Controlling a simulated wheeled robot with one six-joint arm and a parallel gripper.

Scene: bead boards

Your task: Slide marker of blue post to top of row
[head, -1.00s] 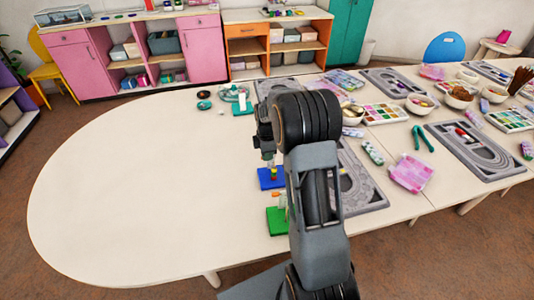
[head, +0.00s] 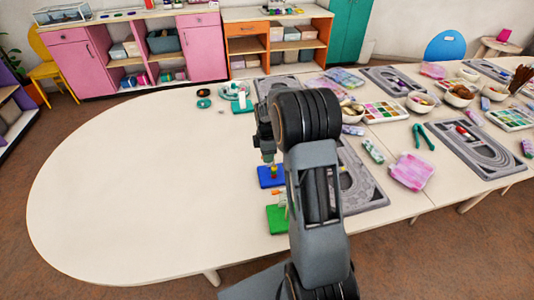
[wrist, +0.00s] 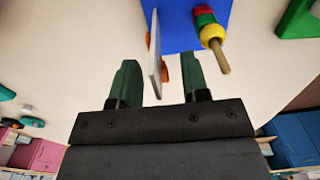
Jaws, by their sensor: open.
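The blue board (head: 264,179) lies on the table, left of my arm in the head view. In the wrist view the blue board (wrist: 180,35) is at the top; its wooden post (wrist: 221,60) carries green, red and yellow beads. A thin pale upright strip (wrist: 154,50) stands left of the post, seen nearly edge-on. An orange marker (wrist: 164,70) shows beside the strip, partly hidden by it. My gripper (wrist: 159,72) is open, with one green finger on each side of the strip and marker. I cannot tell whether either finger touches them.
A green board (head: 276,220) lies nearer me, and a teal board (head: 242,106) stands farther back. Grey bead trays (head: 365,190), bowls and a pink box (head: 412,170) fill the right side. The left of the table (head: 140,180) is clear.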

